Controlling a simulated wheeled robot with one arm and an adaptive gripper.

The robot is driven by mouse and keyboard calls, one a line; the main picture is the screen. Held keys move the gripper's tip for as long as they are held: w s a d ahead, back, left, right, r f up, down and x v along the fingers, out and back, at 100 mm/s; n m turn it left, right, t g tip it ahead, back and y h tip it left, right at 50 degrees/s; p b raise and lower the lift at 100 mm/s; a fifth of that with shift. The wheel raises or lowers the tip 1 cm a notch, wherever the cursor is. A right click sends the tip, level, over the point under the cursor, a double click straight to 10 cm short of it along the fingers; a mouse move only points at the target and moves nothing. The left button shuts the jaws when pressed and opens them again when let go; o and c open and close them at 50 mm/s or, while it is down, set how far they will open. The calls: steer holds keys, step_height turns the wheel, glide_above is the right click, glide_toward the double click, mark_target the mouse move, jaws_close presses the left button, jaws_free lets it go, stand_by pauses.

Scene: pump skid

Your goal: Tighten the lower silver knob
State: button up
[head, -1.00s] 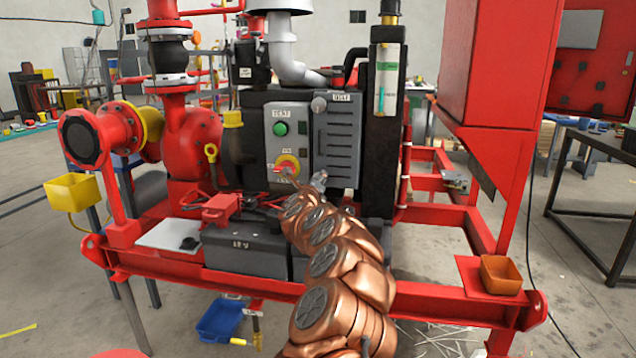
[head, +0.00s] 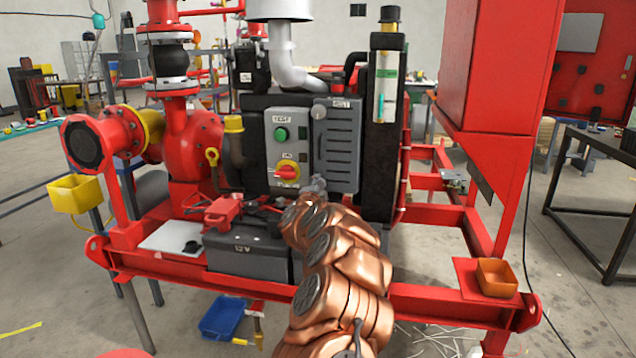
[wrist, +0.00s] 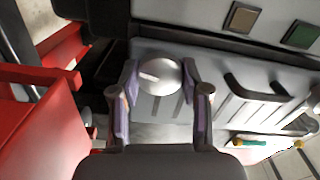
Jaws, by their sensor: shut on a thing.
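The lower silver knob (wrist: 158,76) is a round, domed metal knob with a pale mark across its face, in the middle of the wrist view. My gripper (wrist: 161,72) has one finger on each side of it and is shut on it. In the head view my copper arm reaches up to the lower edge of the grey panel door (head: 337,150). There the arm largely hides my fingers and the lower knob. The upper silver knob (head: 318,112) sits at the top of that door.
Left of the door are a green button (head: 281,134) and a red-and-yellow rotary switch (head: 287,172). A dark battery box (head: 245,254) with a red clamp (head: 222,210) stands below. A red post (head: 490,100) rises at right.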

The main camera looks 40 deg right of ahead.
steer(key=shift+r+n+p, duration=0.1)
steer(key=shift+n+p, duration=0.5)
steer(key=shift+n, duration=0.6)
steer(key=o, duration=1.1)
steer(key=shift+o, duration=0.2)
steer(key=shift+v, duration=6)
